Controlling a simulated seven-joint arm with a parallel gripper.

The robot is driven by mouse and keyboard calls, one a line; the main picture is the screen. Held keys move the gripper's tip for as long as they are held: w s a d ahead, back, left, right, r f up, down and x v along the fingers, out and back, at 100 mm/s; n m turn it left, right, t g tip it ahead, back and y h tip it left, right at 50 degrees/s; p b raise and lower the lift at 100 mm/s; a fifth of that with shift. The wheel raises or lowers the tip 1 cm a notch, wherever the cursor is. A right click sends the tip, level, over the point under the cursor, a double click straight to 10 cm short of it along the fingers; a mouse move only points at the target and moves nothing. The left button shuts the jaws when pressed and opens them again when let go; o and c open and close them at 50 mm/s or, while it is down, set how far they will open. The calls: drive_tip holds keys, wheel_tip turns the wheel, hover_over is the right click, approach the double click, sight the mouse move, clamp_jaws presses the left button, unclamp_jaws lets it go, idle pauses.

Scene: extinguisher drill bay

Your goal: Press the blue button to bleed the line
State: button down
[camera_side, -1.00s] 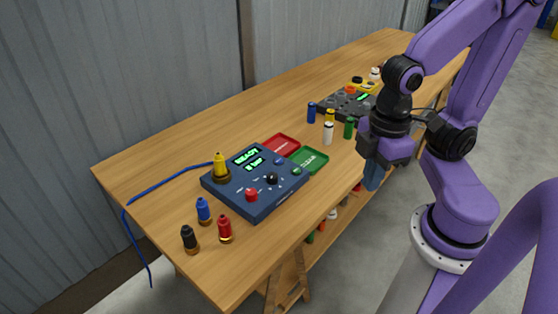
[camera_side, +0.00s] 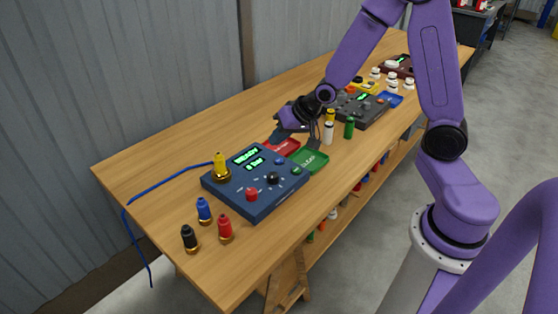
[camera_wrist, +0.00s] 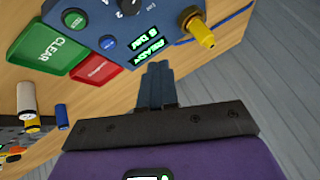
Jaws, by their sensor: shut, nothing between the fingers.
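The blue button (camera_side: 280,160) is a small round cap on the top face of the dark blue control box (camera_side: 228,193), near the display. It also shows in the wrist view (camera_wrist: 107,42), left of the display. The display (camera_wrist: 146,52) is lit green and reads READY above a bar reading. My gripper (camera_wrist: 157,66) is shut and empty, its fingers pointing toward the box's display edge. In the wrist view the fingertips lie below and right of the blue button, apart from it in the picture. In the side view the gripper is over the tray end of the box.
A green button (camera_side: 296,170), black knob (camera_side: 272,178) and red knob (camera_side: 251,194) share the box. A yellow fitting (camera_side: 220,165) stands at its far corner. Green (camera_side: 316,161) and red (camera_side: 285,144) trays adjoin it. Several small bottles stand on the table.

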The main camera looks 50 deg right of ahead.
sight(282, 161)
drive_tip(key=w+d+f+m+t+h, duration=0.1)
drive_tip(key=w+d+m+t, duration=0.1)
drive_tip(key=w+d+m, duration=0.2)
drive_tip(key=d, duration=0.3)
drive_tip(key=shift+w+f, duration=0.3)
drive_tip(key=shift+f, duration=0.1)
drive_tip(key=shift+f, duration=4.3)
drive_tip(key=shift+f, duration=0.15)
drive_tip(key=shift+f, duration=0.3)
drive_tip(key=shift+f, duration=0.45)
drive_tip(key=shift+r, duration=0.85)
